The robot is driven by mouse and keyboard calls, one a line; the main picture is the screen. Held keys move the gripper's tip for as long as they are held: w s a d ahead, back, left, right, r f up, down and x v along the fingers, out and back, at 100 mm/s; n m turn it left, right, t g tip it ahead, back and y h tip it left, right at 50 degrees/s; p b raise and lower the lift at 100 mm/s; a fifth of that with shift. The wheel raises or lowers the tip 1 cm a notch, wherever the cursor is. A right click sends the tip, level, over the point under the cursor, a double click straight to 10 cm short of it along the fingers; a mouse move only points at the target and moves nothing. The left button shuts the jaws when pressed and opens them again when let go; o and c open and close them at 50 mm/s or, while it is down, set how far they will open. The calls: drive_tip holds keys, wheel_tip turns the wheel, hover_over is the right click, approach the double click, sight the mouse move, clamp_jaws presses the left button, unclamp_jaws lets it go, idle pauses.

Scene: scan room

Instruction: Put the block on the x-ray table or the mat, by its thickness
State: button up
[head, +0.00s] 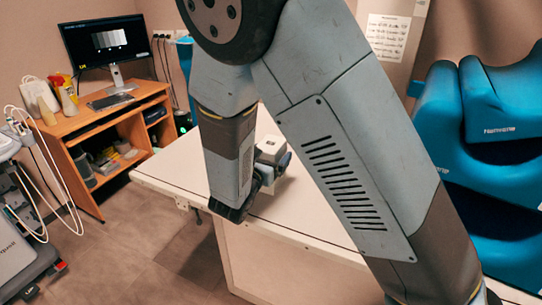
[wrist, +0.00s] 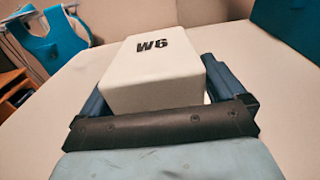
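The block is white with a dark "W6" on it. In the wrist view the block (wrist: 150,78) fills the space between the two blue fingers of my gripper (wrist: 160,85), one along each side with no clear gap. My gripper looks shut on it. In the head view the block (head: 272,149) shows at the end of my gripper (head: 270,168), over the pale x-ray table (head: 300,205). I cannot tell whether it touches the tabletop. My arm hides part of the table. No mat can be made out.
A wooden desk (head: 105,125) with a monitor (head: 107,43) stands at the back left. A grey cart (head: 25,245) is at the left edge. The tabletop around the block looks clear in the wrist view.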

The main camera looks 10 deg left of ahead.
drive_tip(key=shift+s+r, duration=0.1)
drive_tip(key=v, duration=1.2)
idle(0.4)
